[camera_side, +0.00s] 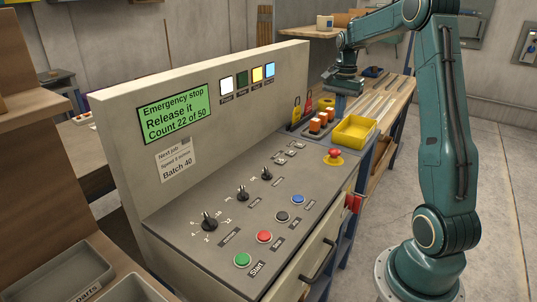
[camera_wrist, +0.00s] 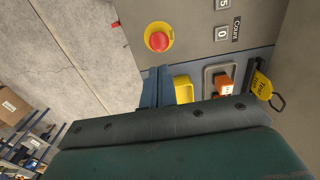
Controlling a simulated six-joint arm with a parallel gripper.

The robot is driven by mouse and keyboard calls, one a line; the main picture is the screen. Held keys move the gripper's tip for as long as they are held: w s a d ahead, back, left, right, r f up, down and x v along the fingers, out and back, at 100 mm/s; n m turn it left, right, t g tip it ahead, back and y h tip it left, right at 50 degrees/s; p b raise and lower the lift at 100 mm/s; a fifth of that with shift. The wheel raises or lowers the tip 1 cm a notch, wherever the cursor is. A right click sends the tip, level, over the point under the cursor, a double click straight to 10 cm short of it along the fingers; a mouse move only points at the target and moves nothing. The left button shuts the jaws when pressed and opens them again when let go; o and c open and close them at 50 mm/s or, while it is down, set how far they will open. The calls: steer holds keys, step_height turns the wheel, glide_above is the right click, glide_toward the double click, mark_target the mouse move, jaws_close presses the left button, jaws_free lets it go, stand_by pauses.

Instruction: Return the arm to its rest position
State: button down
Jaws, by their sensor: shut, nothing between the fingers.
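In the wrist view, the dark front of my wrist fills the lower part. The red emergency stop button (camera_side: 334,153) sits on its yellow base at the desk's right end. It also shows in the wrist view (camera_wrist: 158,41).
The control desk (camera_side: 320,178) has knobs and coloured buttons. Open floor lies right of the bench.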

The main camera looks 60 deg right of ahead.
steer(key=shift+r, duration=1.25)
steer(key=s+a+r+n+t+h, duration=0.1)
steer(key=a+r+n, duration=0.3)
steer(key=a, duration=0.6)
steer(key=s+a+r+n+t, duration=0.1)
steer(key=s+a+r+n, duration=0.2)
steer(key=a, duration=0.7)
steer(key=s+a+f+n+t+y, duration=0.1)
steer(key=s+a+f+n+t, duration=0.2)
steer(key=s+a+n, duration=0.8)
steer(key=a, duration=0.3)
steer(key=shift+f+t, duration=0.15)
steer(key=shift+t, duration=0.15)
